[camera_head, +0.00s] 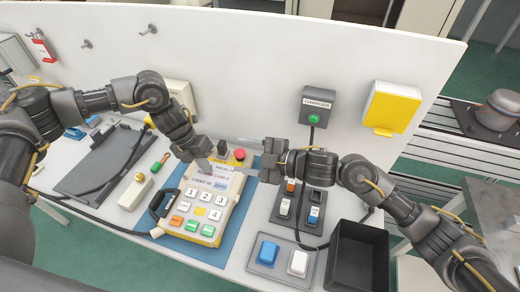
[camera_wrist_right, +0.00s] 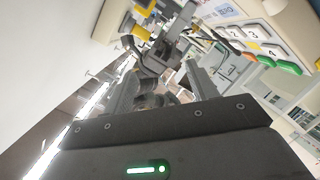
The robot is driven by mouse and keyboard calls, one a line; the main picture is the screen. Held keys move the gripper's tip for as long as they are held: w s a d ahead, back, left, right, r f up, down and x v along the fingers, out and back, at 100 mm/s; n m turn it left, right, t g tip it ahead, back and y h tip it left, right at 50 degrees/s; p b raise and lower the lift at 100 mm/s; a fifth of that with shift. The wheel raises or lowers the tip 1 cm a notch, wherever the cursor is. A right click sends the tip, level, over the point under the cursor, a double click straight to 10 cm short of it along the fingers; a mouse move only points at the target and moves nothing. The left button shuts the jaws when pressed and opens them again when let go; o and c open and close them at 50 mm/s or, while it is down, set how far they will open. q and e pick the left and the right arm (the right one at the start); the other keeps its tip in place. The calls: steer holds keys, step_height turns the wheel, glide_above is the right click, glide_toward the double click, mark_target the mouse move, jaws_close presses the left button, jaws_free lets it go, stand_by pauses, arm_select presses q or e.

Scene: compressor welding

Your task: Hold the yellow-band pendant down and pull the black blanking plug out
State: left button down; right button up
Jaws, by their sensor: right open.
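The pendant (camera_head: 208,205), cream with a yellow band and numbered keys, lies on a blue mat (camera_head: 232,222). It also shows in the right wrist view (camera_wrist_right: 250,40). A black block (camera_head: 222,147), which looks like the blanking plug, stands at its top end beside a red button (camera_head: 239,154). My left gripper (camera_head: 207,168) is low over the pendant's upper left; its finger gap and any contact are unclear. My right gripper (camera_head: 242,167) is open, right of the pendant's top end, with its fingers pointing left. In the right wrist view its open jaws (camera_wrist_right: 160,82) hold nothing I can make out.
A black tray (camera_head: 358,258) stands at the front right. Switch boxes (camera_head: 298,205) and a panel with blue and white rockers (camera_head: 283,258) lie right of the mat. A white wall (camera_head: 250,60) carries a charger box (camera_head: 316,106). A dark fixture (camera_head: 105,160) lies left.

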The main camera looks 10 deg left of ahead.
mark_target(221, 143)
arm_select(q)
steer(key=shift+f, duration=0.1)
arm_select(e)
steer(key=w+d+m, duration=0.1)
steer(key=m, duration=0.2)
steer(key=w+d+f+m+t+h, duration=0.1)
steer(key=w+m, duration=0.1)
steer(key=m, duration=0.2)
steer(key=w+f+m, duration=0.1)
steer(key=m, duration=0.2)
steer(key=shift+w+d+f+m+t, duration=0.2)
steer(key=shift+d+m+t, duration=0.1)
steer(key=shift+d, duration=0.1)
steer(key=shift+a, duration=0.1)
steer(key=x, duration=1.1)
steer(key=shift+w+a+f, duration=0.2)
steer(key=shift+a+f, duration=0.05)
steer(key=shift+a, duration=0.05)
jaws_close()
steer(key=shift+r, duration=0.1)
steer(key=shift+r, duration=2.15)
